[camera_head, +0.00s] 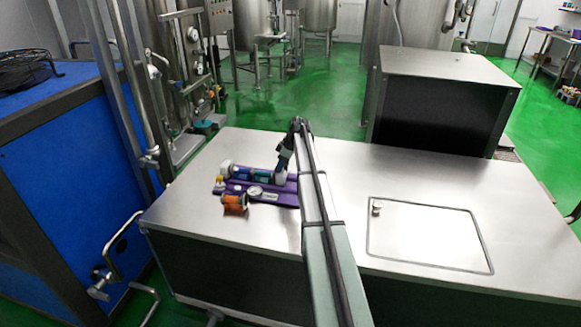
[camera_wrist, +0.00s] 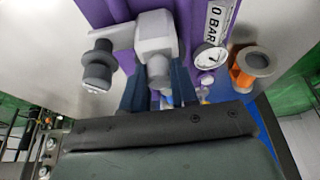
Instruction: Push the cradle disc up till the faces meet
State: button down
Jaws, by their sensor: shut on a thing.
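My gripper (camera_wrist: 158,88) points down over a purple board in the wrist view. Its two dark blue fingers are shut on a grey rounded part (camera_wrist: 158,68), which joins a pale grey block (camera_wrist: 155,32). In the head view my gripper (camera_head: 283,163) is at the board's back right, by the pale block (camera_head: 281,178). Left of it lies a teal and dark blue piece (camera_head: 262,175), with a whitish round end (camera_head: 226,167) at its far left. I cannot tell for sure which part is the cradle disc, or whether faces touch; the fingers and wrist hide part of the assembly.
The purple board (camera_head: 284,198) lies on a steel table (camera_head: 345,180). A gauge (camera_wrist: 210,57) sits by a "0 BAR" label (camera_wrist: 217,22). An orange spool with grey flanges (camera_head: 235,204) stands at the front left, near a yellow piece (camera_head: 219,183).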

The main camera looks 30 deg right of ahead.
jog(key=c, duration=0.9)
grip_release()
jog(key=shift+o, duration=0.2)
jog(key=v, duration=1.3)
jog(key=shift+r, duration=0.4)
jog(key=shift+s+d, duration=0.1)
